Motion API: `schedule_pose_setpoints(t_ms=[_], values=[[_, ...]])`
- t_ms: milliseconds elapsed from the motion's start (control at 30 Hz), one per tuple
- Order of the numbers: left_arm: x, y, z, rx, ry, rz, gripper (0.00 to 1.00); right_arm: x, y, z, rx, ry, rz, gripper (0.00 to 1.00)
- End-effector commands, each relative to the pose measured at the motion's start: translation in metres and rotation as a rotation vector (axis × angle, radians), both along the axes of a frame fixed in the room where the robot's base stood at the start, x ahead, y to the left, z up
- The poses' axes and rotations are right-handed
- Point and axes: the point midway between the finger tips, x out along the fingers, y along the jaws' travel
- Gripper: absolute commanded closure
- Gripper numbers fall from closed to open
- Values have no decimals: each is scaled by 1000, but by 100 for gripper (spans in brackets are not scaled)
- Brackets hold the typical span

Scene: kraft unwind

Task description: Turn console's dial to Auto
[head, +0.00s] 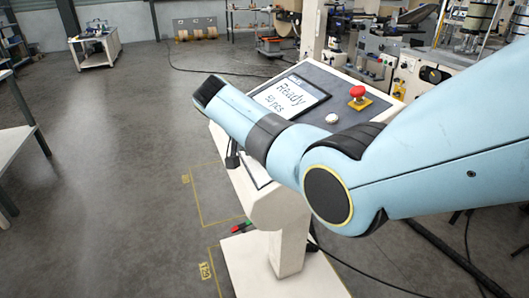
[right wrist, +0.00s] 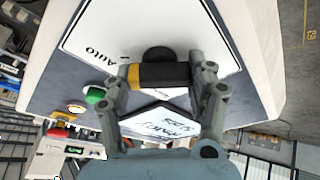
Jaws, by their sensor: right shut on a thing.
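The console (head: 345,82) has a sloped dark panel with a screen (head: 289,97) reading "Ready 50 pcs". The dial (right wrist: 165,75), a black bar-shaped knob with a yellow end, shows in the right wrist view on a white label plate (right wrist: 190,35). The word "Auto" (right wrist: 82,47) is printed on this plate, left of the dial. The yellow end points left in that view; whether it lines up with a mark I cannot tell. My right gripper (right wrist: 168,78) is shut on the dial, a finger at each end. In the head view my right arm hides the dial. My left gripper is out of view.
A red emergency button (head: 357,92) on a yellow base and a white button (head: 332,118) sit on the console's panel. A green button (right wrist: 96,95) is close to my right gripper. Open floor (head: 110,190) lies to the left. Machines stand behind the console.

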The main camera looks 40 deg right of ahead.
Motion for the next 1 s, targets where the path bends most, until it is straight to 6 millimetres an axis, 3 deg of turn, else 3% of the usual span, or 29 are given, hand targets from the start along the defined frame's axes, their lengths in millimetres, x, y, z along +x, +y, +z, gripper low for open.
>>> schedule_pose_setpoints(t_ms=[233, 800, 833, 1000], values=[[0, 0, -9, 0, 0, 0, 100, 1, 0, 0, -8, -37, -80, 76], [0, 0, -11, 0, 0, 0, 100, 1, 0, 1, -10, -48, -106, 76], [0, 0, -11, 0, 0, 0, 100, 1, 0, 1, -9, -48, -106, 40], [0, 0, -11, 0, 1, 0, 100, 0, 0, 1, -10, -47, -104, 19]])
